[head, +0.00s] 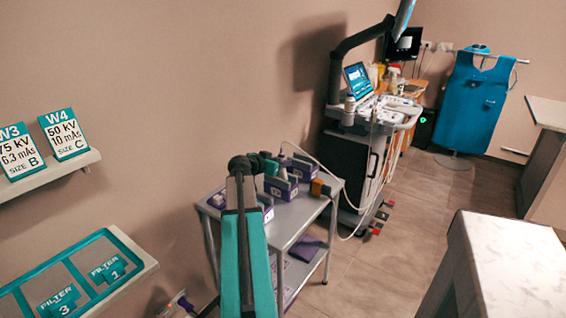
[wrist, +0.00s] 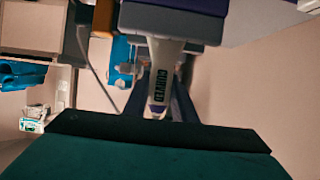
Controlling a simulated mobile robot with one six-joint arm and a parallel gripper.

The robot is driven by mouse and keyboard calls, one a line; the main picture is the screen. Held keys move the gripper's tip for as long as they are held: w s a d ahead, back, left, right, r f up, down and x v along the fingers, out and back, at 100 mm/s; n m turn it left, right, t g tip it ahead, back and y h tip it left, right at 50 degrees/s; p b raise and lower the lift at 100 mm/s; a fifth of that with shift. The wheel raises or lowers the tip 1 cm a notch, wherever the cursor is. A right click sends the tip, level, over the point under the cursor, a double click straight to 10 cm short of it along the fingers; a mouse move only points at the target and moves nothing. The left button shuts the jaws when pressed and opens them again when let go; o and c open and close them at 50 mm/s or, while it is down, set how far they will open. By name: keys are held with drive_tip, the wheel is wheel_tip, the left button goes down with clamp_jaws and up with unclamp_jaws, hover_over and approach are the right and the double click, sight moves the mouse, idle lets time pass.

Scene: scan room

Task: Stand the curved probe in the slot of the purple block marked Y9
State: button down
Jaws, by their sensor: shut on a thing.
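My gripper (wrist: 160,98) is shut on the curved probe (wrist: 163,75), a pale grey handle marked CURVED with a purple band, between two dark fingers in the wrist view. A purple and grey shape (wrist: 175,18) lies beyond the probe at the top; I cannot tell whether it is a block or part of the probe. In the head view my gripper (head: 272,167) is over the back of a grey metal cart (head: 296,222). A purple block (head: 282,187) with a white label is just below it. No Y9 mark is readable, and the probe cannot be made out there.
Other purple blocks stand on the cart, one at the back (head: 304,167). An orange-ended thing (head: 319,188) is at its right edge. An ultrasound machine (head: 359,165) with hanging cables stands close behind. A pale table (head: 510,265) is at right; floor between is free.

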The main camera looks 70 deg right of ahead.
drive_tip(key=c, duration=1.4)
unclamp_jaws()
drive_tip(key=shift+a, duration=0.1)
drive_tip(key=b+v, duration=0.1)
drive_tip(key=v, duration=1.2)
drive_tip(key=shift+a+r+b, duration=0.2)
drive_tip(key=shift+a+b, duration=0.05)
drive_tip(key=shift+b, duration=0.05)
